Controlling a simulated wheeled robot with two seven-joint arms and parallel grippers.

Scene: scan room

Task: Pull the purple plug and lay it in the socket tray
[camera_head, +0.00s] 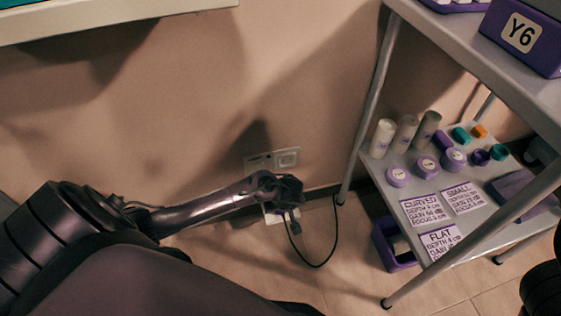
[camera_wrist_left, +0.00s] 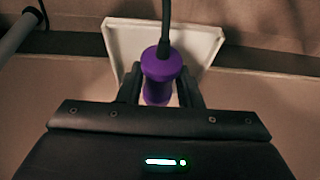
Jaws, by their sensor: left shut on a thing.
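The purple plug (camera_wrist_left: 161,70) is between the two fingers of my left gripper (camera_wrist_left: 161,88) in the left wrist view, with its dark cable running up from its end. A white, square, rimmed piece, which looks like the socket tray (camera_wrist_left: 122,38), lies behind the plug by the wall's foot. In the head view my left gripper (camera_head: 284,188) is low at the wall, below the wall socket plate (camera_head: 287,158), and hides the plug. A corner of the white tray (camera_head: 272,217) shows beneath it. I cannot tell whether the plug touches the tray.
A grey cart (camera_head: 480,70) stands at the right, one leg close to my left gripper. Its lower shelf holds bottles, purple pucks and labelled cards (camera_head: 424,210). A purple bin (camera_head: 384,240) sits on the floor under it. The cable (camera_head: 334,240) loops over the floor.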

